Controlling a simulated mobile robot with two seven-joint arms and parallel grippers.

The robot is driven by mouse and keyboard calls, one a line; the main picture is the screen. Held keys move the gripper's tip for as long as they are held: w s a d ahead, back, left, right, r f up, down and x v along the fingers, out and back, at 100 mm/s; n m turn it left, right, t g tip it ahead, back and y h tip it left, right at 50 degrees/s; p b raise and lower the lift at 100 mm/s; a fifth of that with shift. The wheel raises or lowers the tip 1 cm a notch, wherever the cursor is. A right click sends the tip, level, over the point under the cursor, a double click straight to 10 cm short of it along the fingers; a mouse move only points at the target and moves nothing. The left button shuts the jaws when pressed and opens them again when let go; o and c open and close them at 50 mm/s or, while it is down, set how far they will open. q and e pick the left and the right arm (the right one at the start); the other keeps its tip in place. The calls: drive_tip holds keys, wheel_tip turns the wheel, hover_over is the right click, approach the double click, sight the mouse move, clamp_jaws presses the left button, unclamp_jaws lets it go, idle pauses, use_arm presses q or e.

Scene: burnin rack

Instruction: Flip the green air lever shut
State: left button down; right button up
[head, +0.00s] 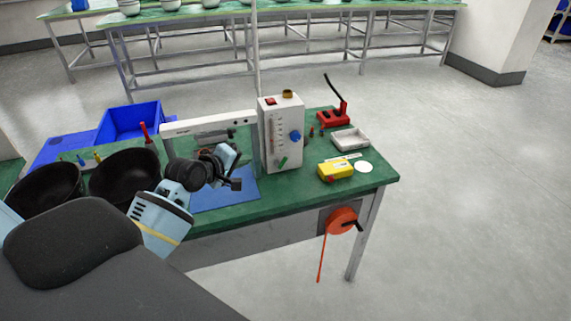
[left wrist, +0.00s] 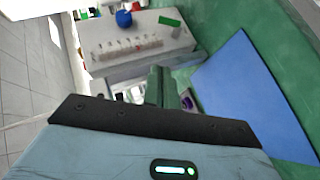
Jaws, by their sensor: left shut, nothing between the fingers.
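The green air lever (head: 283,162) is a short tilted bar low on the front of a white control box (head: 268,153). In the left wrist view the green lever (left wrist: 169,21) lies on the box face (left wrist: 140,45), near a blue knob (left wrist: 124,18). My left gripper (head: 236,184) is shut and empty, above the blue mat and to the left of the lever, with a gap between them. In the left wrist view the dark edge of my gripper body hides part of the scene. My right gripper is not in view.
A white frame (head: 180,128) stands left of the box. The blue mat (head: 225,197) lies below my gripper on the green table (head: 381,176). A yellow device (head: 335,170), white tray (head: 351,139) and red tool (head: 334,117) sit to the right. Black bowls (head: 124,176) stand at left.

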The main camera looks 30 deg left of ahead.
use_arm(q)
drive_tip(key=shift+a, duration=0.15)
